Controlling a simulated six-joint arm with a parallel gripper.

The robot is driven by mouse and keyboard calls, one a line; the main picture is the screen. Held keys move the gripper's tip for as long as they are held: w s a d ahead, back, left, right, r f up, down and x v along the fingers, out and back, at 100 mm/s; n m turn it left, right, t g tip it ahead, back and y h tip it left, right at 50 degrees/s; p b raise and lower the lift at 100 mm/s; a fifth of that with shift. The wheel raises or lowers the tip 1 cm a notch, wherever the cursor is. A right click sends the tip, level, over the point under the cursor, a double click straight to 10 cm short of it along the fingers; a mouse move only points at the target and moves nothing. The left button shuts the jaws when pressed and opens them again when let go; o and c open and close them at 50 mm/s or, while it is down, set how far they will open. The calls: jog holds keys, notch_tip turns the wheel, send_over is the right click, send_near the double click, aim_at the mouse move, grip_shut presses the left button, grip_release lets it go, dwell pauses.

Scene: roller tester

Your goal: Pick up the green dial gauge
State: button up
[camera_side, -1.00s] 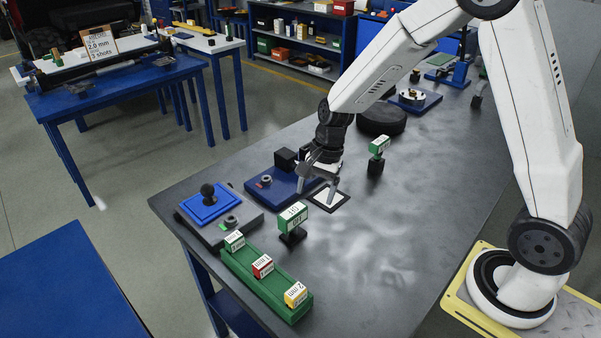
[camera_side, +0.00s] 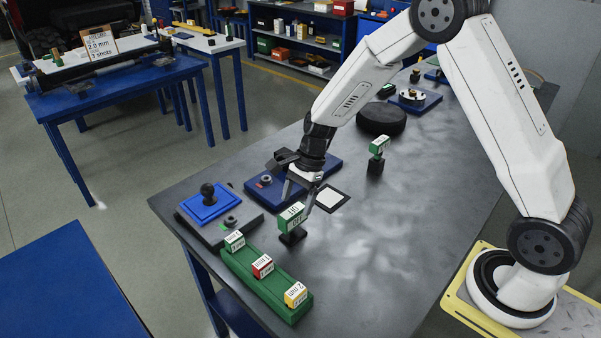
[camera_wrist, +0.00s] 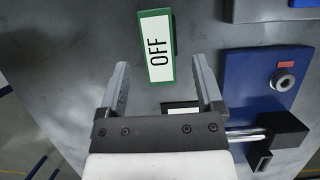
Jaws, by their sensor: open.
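A green block-shaped gauge with a white face (camera_side: 291,214) stands on a small black foot on the dark bench in the side view. In the wrist view its face reads "OFF" (camera_wrist: 156,50). My gripper (camera_side: 298,203) is open and points down beside the gauge. In the wrist view the gauge lies in line with the gap between my fingertips (camera_wrist: 163,70), mostly beyond them. I see no contact. A similar green block (camera_side: 379,146) on a black stand is farther back; I cannot tell that it is a gauge.
A green rail (camera_side: 262,285) with several small labelled boxes lies in front of the gauge. A grey fixture with a blue pad (camera_side: 208,204) and a blue plate (camera_wrist: 263,90) are close by. A white square with a black border (camera_side: 331,198) lies behind. The bench to the right is clear.

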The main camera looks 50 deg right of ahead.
aim_at(296, 208)
jog(key=shift+f, duration=0.1)
jog(key=shift+x, duration=2.5)
jog(key=shift+d, duration=0.1)
grip_shut()
